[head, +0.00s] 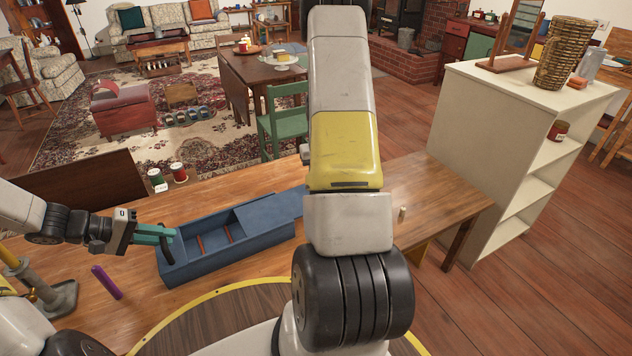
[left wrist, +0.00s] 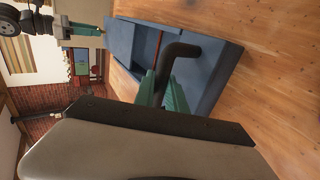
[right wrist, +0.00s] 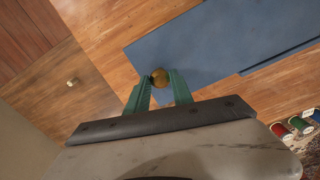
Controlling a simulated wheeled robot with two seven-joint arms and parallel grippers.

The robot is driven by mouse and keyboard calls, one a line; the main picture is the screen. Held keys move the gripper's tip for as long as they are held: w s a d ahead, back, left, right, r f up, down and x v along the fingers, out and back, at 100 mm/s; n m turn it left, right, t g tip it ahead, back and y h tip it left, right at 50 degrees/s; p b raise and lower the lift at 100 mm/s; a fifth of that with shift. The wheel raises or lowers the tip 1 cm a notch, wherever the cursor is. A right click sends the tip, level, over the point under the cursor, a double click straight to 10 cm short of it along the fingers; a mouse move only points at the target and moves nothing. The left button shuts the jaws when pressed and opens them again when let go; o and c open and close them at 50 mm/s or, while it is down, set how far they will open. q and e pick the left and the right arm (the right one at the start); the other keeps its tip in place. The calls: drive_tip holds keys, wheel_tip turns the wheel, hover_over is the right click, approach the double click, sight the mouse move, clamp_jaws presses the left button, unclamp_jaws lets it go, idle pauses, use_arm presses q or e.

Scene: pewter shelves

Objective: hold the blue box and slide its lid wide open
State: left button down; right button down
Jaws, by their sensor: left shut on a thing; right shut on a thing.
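The long blue box (head: 215,262) sits on the wooden table with its left part uncovered, and reddish-brown strips show inside. Its blue lid (head: 268,212) is slid to the right, past the box's right end. My left gripper (head: 158,234) is at the box's left end; in the left wrist view (left wrist: 162,92) its teal fingers are shut on a dark bent handle (left wrist: 182,50). In the right wrist view my right gripper (right wrist: 158,88) is shut on a round brass knob (right wrist: 160,76) on the lid (right wrist: 185,50). In the head view my right arm hides that gripper and the lid's far end.
A purple cylinder (head: 106,282) lies left of the box. Red and green spools (head: 180,172) stand behind it. A small pale peg (head: 402,212) stands to the right on clear tabletop (head: 440,190). A cream shelf unit (head: 490,125) stands beyond the table's right end.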

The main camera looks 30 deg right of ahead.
drive_tip(key=c, duration=1.1)
unclamp_jaws()
drive_tip(key=shift+r, duration=0.1)
wheel_tip(320, 180, up, 12)
use_arm(q)
drive_tip(key=c, duration=1.3)
unclamp_jaws()
drive_tip(key=v, duration=1.2)
